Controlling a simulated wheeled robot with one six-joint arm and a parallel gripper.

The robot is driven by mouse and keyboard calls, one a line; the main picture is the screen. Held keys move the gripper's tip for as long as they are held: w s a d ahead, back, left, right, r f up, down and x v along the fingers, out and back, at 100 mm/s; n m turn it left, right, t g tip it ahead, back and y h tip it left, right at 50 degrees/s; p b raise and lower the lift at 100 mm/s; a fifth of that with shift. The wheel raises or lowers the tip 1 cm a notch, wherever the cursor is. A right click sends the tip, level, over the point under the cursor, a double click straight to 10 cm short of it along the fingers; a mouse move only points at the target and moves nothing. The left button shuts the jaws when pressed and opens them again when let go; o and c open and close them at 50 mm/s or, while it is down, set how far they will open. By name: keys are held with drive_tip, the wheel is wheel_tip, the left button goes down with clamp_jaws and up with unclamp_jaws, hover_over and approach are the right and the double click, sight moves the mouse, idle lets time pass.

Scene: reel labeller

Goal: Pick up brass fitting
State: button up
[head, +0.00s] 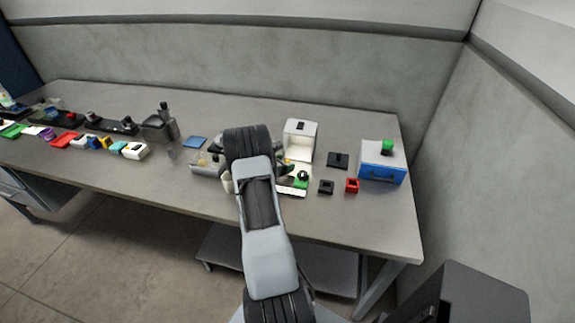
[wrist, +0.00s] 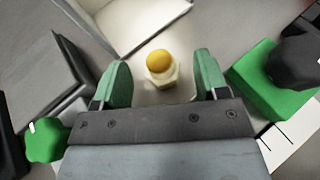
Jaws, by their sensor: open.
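The brass fitting (wrist: 161,67) shows in the wrist view, with a rounded yellow-gold top on a paler, angular base. It stands on a light surface between the fingertips. My gripper (wrist: 161,72) has two green fingers spread wide, one on each side of the fitting, with a visible gap to each. The gripper is open and holds nothing. In the head view my arm covers the spot, and I cannot make out the fitting there.
A green block (wrist: 262,82) lies close to the right finger in the wrist view. An open-fronted white box (head: 300,140) stands just behind in the head view. A blue box with a green knob (head: 382,164) and a red block (head: 352,186) are to the right.

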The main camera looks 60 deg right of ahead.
drive_tip(key=shift+d+f, duration=0.1)
drive_tip(key=shift+d, duration=0.15)
drive_tip(key=c, duration=1.1)
